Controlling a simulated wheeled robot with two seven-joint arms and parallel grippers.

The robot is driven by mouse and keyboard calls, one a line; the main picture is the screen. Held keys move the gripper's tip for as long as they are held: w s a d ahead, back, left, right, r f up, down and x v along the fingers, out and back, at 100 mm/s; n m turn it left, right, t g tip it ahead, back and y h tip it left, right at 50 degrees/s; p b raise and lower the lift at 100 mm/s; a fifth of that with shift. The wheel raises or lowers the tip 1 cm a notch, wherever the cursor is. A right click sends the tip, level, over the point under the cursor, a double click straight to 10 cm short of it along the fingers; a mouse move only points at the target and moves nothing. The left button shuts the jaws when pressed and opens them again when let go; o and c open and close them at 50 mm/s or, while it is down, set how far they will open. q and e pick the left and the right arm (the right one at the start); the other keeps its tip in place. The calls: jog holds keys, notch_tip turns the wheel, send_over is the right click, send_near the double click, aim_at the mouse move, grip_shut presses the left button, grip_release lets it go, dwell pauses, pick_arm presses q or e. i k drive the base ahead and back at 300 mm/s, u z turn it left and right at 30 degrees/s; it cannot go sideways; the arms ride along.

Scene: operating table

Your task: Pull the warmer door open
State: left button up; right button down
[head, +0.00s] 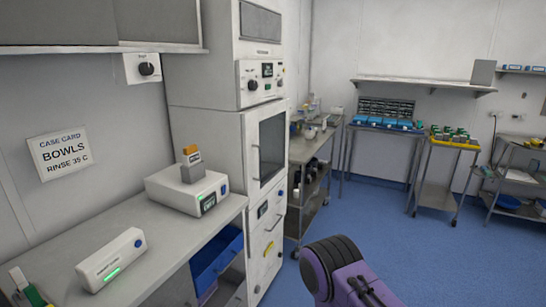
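The warmer seems to be the tall white cabinet (207,130) left of centre in the head view. Its door (253,185) has a dark window (271,148) and looks shut. A vertical handle (256,162) is on the left side of the door. A purple and dark link of my arm shows at the bottom, right of and in front of the cabinet, apart from the door. I cannot make out fingertips of either gripper.
A grey counter (150,240) with white devices stands left of the cabinet. A steel cart (310,152) stands just beyond it. A yellow-topped trolley (437,180) is farther right. Blue floor (390,235) is clear in front of the cabinet.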

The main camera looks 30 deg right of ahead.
aim_at(251, 121)
jog(key=z, duration=0.5)
jog(key=k, duration=0.6)
jog(key=z, duration=1.35)
jog(key=i, duration=0.9)
jog(key=z, duration=0.7)
jog(key=i, duration=1)
jog(key=u, duration=0.8)
jog(key=i, duration=0.75)
jog(key=u, duration=0.8)
